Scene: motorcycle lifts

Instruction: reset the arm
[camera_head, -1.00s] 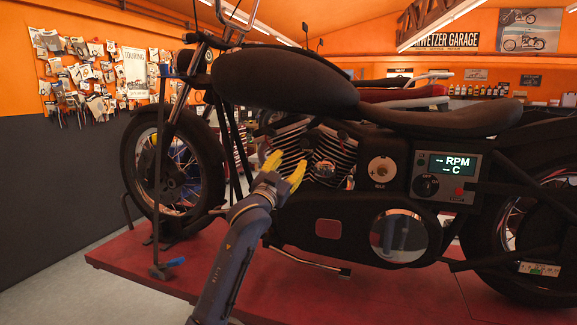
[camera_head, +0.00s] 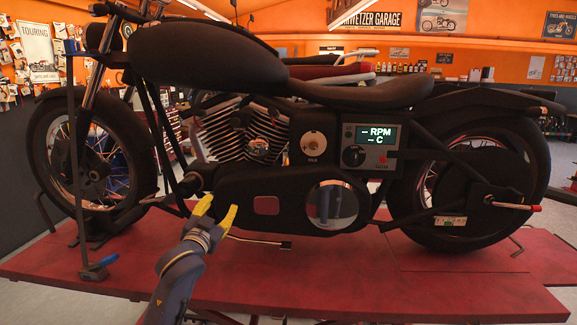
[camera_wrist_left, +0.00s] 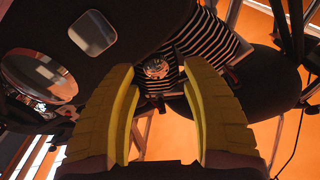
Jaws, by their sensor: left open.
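My left arm comes in from the bottom of the head view, and its left gripper (camera_head: 215,210) has yellow fingers spread apart with nothing between them. It is in front of the lower engine area of a black motorcycle (camera_head: 215,68). In the left wrist view the two yellow fingers (camera_wrist_left: 160,100) are apart, with the finned engine (camera_wrist_left: 208,45) visible beyond them. My right gripper is not in either view.
The motorcycle stands on a red lift platform (camera_head: 330,285). On its side are a control panel with an RPM display (camera_head: 370,147), a round dial (camera_head: 313,144) and a round mirror-like cover (camera_head: 336,204). An upright stand (camera_head: 77,180) is beside the front wheel.

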